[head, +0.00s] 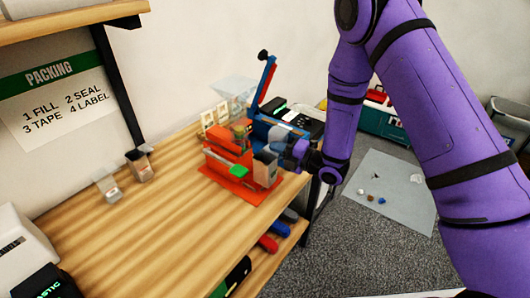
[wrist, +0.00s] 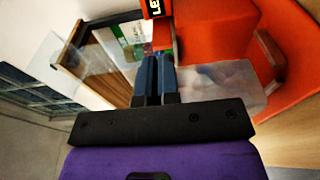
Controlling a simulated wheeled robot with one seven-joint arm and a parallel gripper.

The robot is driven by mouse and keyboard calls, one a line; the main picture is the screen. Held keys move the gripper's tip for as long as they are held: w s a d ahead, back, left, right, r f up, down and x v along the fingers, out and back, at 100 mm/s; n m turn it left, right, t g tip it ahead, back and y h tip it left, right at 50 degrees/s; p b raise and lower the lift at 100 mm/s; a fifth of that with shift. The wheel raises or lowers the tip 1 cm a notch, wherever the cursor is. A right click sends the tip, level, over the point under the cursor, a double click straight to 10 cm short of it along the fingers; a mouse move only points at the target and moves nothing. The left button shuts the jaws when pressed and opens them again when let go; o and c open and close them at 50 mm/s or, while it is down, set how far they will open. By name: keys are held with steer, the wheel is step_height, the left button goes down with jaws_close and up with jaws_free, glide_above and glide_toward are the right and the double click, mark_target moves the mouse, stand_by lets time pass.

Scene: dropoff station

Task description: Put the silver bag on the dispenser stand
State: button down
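A red-orange dispenser stand (head: 228,158) stands near the right edge of the wooden table. It fills much of the right side of the wrist view (wrist: 205,30). A small grey bag (head: 265,170) with a brownish upper part is upright at the stand's right side; I take it for the silver bag. In the wrist view a translucent grey surface (wrist: 222,78) shows beside my fingers; I cannot tell if it is that bag. My gripper (head: 284,150) is at the stand's right side, close to the bag. Its blue fingers (wrist: 155,78) are close together; whether anything is between them is hidden.
Two small pouches, a pale one (head: 107,186) and a brown one (head: 140,165), stand on the left of the table (head: 140,225). A blue press-like tool (head: 268,80) with a raised lever is behind the stand. A white machine (head: 22,250) is front left. The middle of the table is clear.

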mark_target(265, 152)
steer(key=w+a+f, duration=0.2)
steer(key=a, duration=0.1)
steer(key=shift+a+f, duration=0.2)
steer(key=shift+f, duration=0.15)
steer(key=shift+a+f, duration=0.1)
steer(key=shift+f, duration=0.15)
steer(key=c, duration=1.4)
jaws_free()
steer(key=shift+o, duration=0.2)
